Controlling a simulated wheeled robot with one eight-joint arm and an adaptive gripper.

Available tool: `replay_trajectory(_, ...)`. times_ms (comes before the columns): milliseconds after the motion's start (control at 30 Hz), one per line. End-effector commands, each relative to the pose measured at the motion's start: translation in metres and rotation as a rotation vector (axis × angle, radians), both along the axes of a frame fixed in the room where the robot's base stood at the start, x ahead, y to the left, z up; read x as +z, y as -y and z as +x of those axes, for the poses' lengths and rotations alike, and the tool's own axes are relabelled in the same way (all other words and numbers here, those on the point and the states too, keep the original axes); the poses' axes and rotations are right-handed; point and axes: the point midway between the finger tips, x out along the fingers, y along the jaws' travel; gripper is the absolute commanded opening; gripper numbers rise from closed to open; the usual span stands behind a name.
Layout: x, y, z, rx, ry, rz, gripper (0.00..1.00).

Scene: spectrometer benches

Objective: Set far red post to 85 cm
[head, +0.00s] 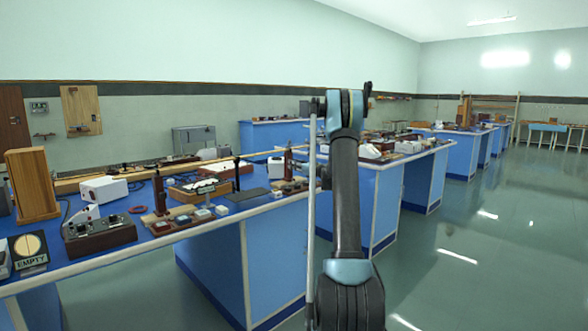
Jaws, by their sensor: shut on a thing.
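A slim dark-red post (288,166) stands upright toward the right end of the near blue bench, close to my arm in the picture. A second dark-red post (160,192) stands on a wooden base nearer the front of the same bench. A long pale wooden beam (130,178) runs along the back of this bench. I cannot read a scale or a centimetre mark. My raised arm covers the space right of the farther post. My gripper cannot be made out; it seems to be hidden behind the arm.
The near bench (208,262) holds a wooden block (32,185), a dark control box (100,232), a white box (103,189), a round dial with an EMPTY sign (28,248) and a black post (237,173). More blue benches stand behind. The floor (480,235) at right is clear.

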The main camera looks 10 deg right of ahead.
Motion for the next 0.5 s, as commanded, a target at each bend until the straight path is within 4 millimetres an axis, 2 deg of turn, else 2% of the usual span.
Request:
replay_trajectory(200,0.001,0.024,0.021,-0.001,0.0,0.001,0.0)
replay_trajectory(467,0.001,0.024,0.021,0.002,0.0,0.001,0.0)
replay_trajectory(500,0.001,0.024,0.022,0.002,0.0,0.001,0.21)
